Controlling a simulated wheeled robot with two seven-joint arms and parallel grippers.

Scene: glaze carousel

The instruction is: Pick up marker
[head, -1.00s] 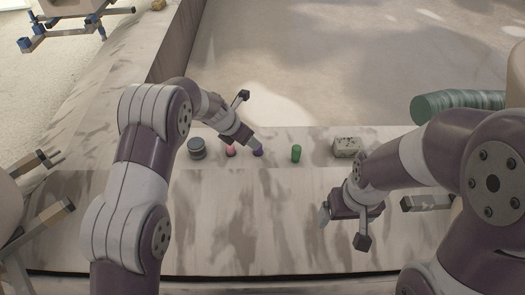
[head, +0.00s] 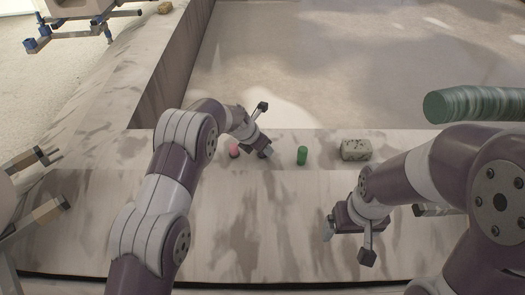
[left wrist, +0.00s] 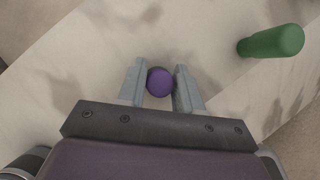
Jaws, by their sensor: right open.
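A purple, round-topped marker (left wrist: 159,82) stands between the two fingers of my left gripper (left wrist: 160,85) in the left wrist view. The fingers lie close on either side of it; whether they press on it I cannot tell. In the head view my left gripper (head: 258,148) reaches down to the ledge, mostly covering the purple marker. A green marker (head: 302,155) stands to its right, also visible in the left wrist view (left wrist: 272,42). A pink marker (head: 234,151) stands to its left. My right gripper (head: 346,244) is open and empty over the front surface.
A speckled block (head: 356,149) sits right of the green marker on the pale mottled ledge (head: 325,137). A green ridged cylinder (head: 475,104) is at the upper right. The ledge between the green marker and block is clear.

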